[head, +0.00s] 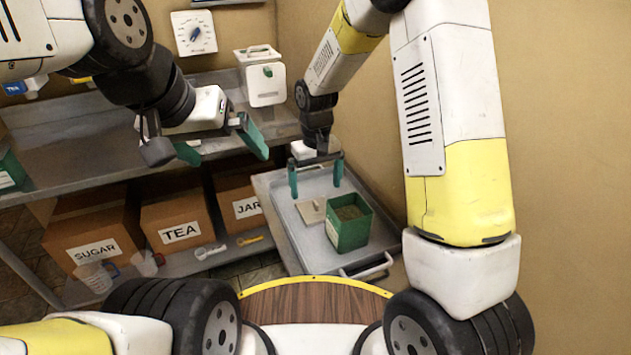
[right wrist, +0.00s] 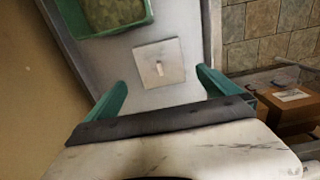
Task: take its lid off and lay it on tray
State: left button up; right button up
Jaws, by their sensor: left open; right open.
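A green square bucket (head: 349,222) stands open at the top on a grey metal tray (head: 305,240); brownish-green contents show inside. Its contents and rim also show in the right wrist view (right wrist: 108,12). A pale square lid (head: 312,210) with a small knob lies flat on the tray beside the bucket; it shows in the right wrist view (right wrist: 160,63). My right gripper (head: 316,178) is open and empty above the tray, close to the lid and apart from it. My left gripper (head: 222,150) is open and empty in front of the shelf, away from the tray.
A white lidded bucket (head: 265,82) stands on the metal shelf (head: 85,150) at the back, below a wall dial (head: 194,33). Boxes marked SUGAR (head: 92,240), TEA (head: 177,222) and JAR (head: 240,202) sit on the lower shelf, with cups and scoops in front. A wall closes off the right.

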aim_at(316, 203)
jog(key=s+d+r+m+t+y, duration=0.1)
jog(key=s+d+r, duration=0.3)
jog(key=r, duration=0.5)
jog(key=s+d+r+m+t+y, duration=0.15)
jog(key=s+d+r, duration=0.25)
jog(key=r, duration=0.5)
jog(key=s+d+r+t, duration=0.2)
jog(key=s, duration=0.4)
jog(key=s+d+r+m+t, duration=0.1)
jog(key=s+d+r, duration=0.2)
jog(key=s, duration=0.3)
jog(key=shift+s+d+r+t, duration=0.15)
jog(key=shift+s+d+t, duration=0.1)
jog(key=shift+s+t, duration=0.1)
jog(key=shift+m, duration=0.25)
